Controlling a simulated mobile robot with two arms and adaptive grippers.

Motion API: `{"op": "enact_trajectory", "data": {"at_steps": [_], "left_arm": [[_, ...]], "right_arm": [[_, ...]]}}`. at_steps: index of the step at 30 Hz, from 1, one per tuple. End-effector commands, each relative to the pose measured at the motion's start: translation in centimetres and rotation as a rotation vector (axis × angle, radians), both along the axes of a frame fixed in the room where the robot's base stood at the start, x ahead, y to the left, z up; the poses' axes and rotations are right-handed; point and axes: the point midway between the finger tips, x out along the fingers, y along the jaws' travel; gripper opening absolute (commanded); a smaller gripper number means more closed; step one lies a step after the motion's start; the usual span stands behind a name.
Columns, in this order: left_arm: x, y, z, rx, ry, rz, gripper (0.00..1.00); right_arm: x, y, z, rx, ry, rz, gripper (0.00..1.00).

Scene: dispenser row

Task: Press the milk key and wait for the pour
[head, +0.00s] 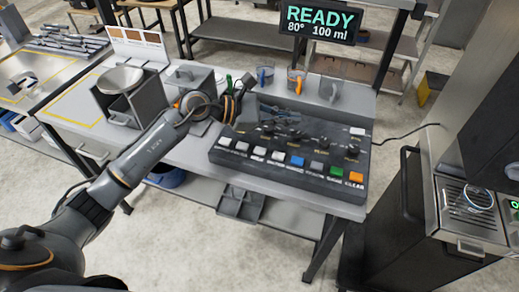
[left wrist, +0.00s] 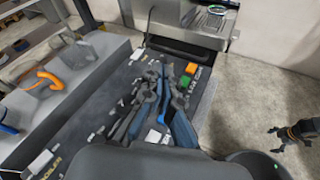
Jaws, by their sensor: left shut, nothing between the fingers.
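The dark control panel (head: 285,160) lies on the grey bench, with a front row of white, blue, grey, green and orange keys. I cannot read which key is the milk key. The display (head: 320,22) above reads READY, 80°, 100 ml. My left gripper (head: 288,112) is shut and empty, over the panel's back left part. In the left wrist view its closed fingers (left wrist: 165,72) hide part of the panel, with the green key (left wrist: 190,68) and orange key (left wrist: 187,83) just beyond. Contact with the panel cannot be told. A dark gripper-like part (left wrist: 297,133) at the right may be my right gripper.
Clear jugs stand behind the panel, one with a blue handle (head: 265,77) and one with an orange handle (head: 296,80). A grey box-like stand (head: 130,98) is at the left. A machine with a drip grate (head: 470,205) stands to the right, across a floor gap.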

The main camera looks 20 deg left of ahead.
Motion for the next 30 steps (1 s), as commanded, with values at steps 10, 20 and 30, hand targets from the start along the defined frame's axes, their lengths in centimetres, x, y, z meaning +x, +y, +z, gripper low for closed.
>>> {"op": "enact_trajectory", "data": {"at_steps": [10, 20, 30], "left_arm": [[1.6, 7.5, -3.5, 0.547, -0.087, -0.111, 0.00], [1.6, 8.3, -3.8, 0.588, -0.086, -0.119, 0.00], [1.6, 8.2, -4.7, 0.584, -0.084, -0.119, 0.00]], "right_arm": [[0.0, 0.0, 0.1, 0.000, 0.000, -0.001, 0.88], [0.0, 0.1, 0.1, 0.001, 0.000, -0.002, 0.88], [0.0, 0.4, -0.2, 0.004, 0.000, -0.003, 0.88]]}}
